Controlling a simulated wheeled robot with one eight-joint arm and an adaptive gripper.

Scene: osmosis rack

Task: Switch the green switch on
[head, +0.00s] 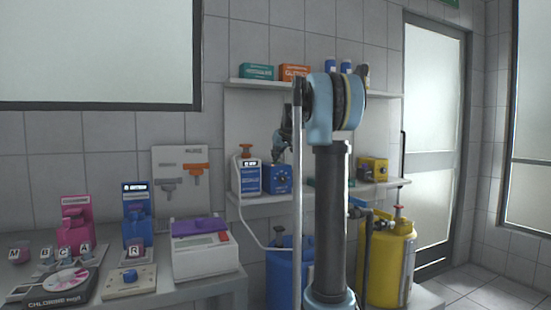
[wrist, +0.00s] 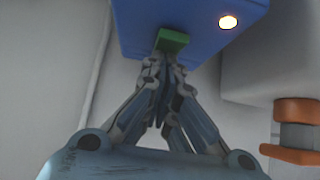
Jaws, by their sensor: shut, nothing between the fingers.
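The green switch (wrist: 172,40) sticks out from the edge of a blue box (wrist: 185,18) in the wrist view. A small light (wrist: 228,22) on the box glows orange-white. My gripper (wrist: 163,62) is shut and empty, with its fingertips right at the switch; I cannot tell whether they touch it. In the head view my gripper (head: 281,148) is just above a blue box with a dial (head: 279,180) on the wall shelf, partly behind my arm. The green switch cannot be made out in the head view.
A blue-and-white unit with an orange valve (head: 246,176) stands close left of the dial box. A yellow box (head: 373,170) is to the right on the same shelf (head: 262,199). An upper shelf (head: 258,84) holds boxes and bottles. A yellow tank (head: 393,262) stands below.

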